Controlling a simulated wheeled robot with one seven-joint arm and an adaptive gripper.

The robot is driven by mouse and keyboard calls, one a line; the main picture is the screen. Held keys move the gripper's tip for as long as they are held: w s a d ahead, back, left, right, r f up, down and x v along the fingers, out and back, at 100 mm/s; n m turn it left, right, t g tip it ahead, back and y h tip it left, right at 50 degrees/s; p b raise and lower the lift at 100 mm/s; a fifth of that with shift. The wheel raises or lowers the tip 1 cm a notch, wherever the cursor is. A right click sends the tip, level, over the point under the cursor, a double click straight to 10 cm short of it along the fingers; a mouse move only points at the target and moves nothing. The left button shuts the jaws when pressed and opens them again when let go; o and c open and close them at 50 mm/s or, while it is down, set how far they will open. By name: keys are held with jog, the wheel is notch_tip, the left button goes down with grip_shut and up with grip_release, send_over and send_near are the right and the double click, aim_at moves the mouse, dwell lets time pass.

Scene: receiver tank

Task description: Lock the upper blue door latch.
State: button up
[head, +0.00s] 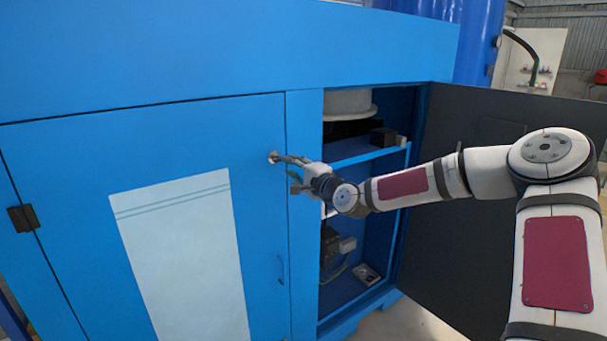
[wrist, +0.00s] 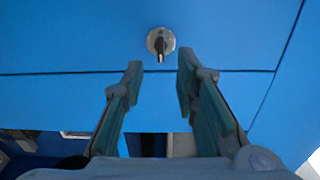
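The upper latch (head: 273,157) is a small round metal fitting near the upper right edge of the closed blue door (head: 262,215). In the wrist view the latch (wrist: 160,43) is a silver disc with a dark narrow knob pointing down the picture. My gripper (head: 284,166) is close to the latch in the head view. In the wrist view my gripper (wrist: 160,72) has its two fingers apart, with nothing between them. The latch lies just beyond the fingertips, roughly centred between them. I cannot tell whether a fingertip touches the door.
Right of the closed door the cabinet is open, with a shelf (head: 368,154) and equipment inside. A dark open door (head: 470,240) stands to the right, behind my arm. A lower handle (head: 281,268) and a black hinge (head: 23,218) are on the closed door.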

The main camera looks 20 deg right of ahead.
jog(key=v, duration=0.6)
dwell(0.3)
jog(key=s+a+f+n+g+h, duration=0.2)
jog(key=s+a+f+n+g, duration=0.6)
jog(key=s+n, duration=0.15)
jog(key=s+d+r+n+g+h, duration=0.1)
jog(key=s+r, duration=0.3)
jog(key=s, duration=0.7)
jog(key=s+d+r+n+g+h, duration=0.1)
jog(key=s+r, duration=0.3)
jog(key=s, duration=0.8)
jog(key=s+d+r+n+g+h, duration=0.1)
jog(key=s+d+r+n, duration=0.1)
jog(key=s, duration=1)
notch_tip(320, 180, up, 2)
jog(key=shift+r+n+g+h, duration=0.1)
jog(key=shift+n+g+h, duration=0.25)
jog(key=shift+n, duration=0.2)
